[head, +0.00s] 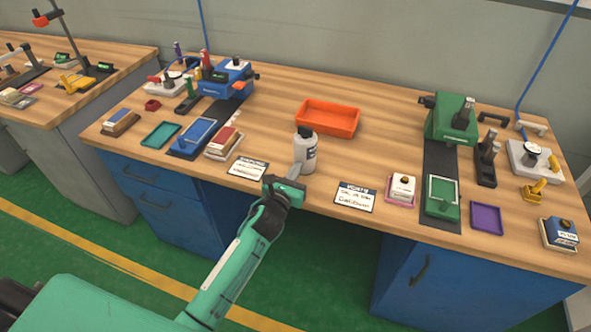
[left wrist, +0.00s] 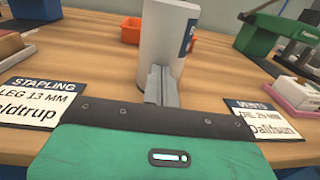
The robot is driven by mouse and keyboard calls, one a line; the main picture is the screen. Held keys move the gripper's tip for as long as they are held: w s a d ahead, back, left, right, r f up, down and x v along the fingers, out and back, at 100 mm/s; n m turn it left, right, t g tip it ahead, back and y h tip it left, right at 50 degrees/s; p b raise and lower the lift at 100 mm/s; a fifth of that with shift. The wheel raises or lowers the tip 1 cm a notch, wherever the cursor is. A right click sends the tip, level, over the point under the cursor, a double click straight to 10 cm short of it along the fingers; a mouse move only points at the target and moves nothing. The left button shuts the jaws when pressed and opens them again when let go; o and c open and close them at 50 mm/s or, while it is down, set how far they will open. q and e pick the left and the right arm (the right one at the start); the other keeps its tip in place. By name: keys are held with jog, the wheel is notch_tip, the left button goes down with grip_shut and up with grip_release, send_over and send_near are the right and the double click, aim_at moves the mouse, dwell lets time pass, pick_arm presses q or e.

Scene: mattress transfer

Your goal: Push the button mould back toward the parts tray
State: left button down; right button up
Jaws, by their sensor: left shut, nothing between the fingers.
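An orange tray (head: 328,118), the likely parts tray, lies at the middle back of the bench and shows behind the bottle in the left wrist view (left wrist: 131,30). A pale grey bottle-like object (head: 306,155) with a dark top and blue label stands upright in front of it. I cannot tell whether this is the button mould. My left gripper (head: 296,173) is shut and empty at the bench's front edge, right in front of the bottle. In the left wrist view its fingers (left wrist: 160,86) overlap the bottle's base (left wrist: 162,50). Contact is unclear. My right gripper is out of view.
Two label cards, one reading STAPLING (head: 248,168) and another (head: 355,197), flank the bottle. A blue machine (head: 228,78) stands left and a green machine (head: 450,118) right, with small trays and parts around them. Bare wood lies between bottle and orange tray.

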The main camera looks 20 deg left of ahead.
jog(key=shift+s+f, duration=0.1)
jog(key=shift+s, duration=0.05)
